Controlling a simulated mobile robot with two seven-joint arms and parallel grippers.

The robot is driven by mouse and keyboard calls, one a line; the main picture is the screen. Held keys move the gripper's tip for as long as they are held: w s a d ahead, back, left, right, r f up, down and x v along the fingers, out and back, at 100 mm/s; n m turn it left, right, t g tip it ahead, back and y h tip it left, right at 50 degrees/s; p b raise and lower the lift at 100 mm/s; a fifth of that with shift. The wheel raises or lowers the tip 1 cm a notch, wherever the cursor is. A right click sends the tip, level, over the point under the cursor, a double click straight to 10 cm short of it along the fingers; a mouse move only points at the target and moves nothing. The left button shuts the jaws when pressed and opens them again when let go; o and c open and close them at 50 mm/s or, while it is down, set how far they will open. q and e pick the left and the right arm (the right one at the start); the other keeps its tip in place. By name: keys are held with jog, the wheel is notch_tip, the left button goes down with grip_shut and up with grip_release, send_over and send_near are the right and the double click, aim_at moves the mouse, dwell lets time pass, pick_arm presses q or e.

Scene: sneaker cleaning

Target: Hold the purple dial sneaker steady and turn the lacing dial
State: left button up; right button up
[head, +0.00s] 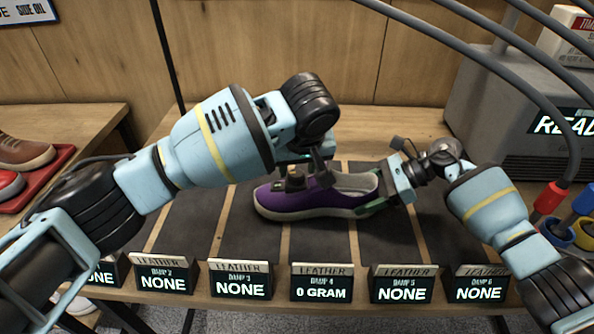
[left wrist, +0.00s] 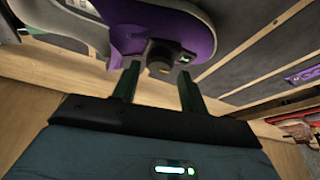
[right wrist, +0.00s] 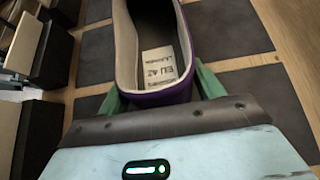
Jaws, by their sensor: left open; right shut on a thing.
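The purple sneaker (head: 315,193) with a pale sole lies on a dark mat strip, toe to the left in the head view. Its lacing dial (head: 295,180) is a dark knob on the upper. In the left wrist view, the dial (left wrist: 160,68) sits between the two green fingertips of my open left gripper (left wrist: 158,78); I cannot tell whether they touch it. My right gripper (right wrist: 155,85) is shut on the heel of the sneaker, one finger on each side. The label inside the shoe shows in the right wrist view.
Label stands run along the front edge; the one before the sneaker (head: 322,282) reads 0 GRAM, the others NONE. A grey machine (head: 500,110) with cables stands at the right. A red tray (head: 45,170) with shoes is at the left.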

aim_at(296, 177)
pick_arm(q)
jog(key=shift+x, duration=1.4)
jog(key=c, duration=0.7)
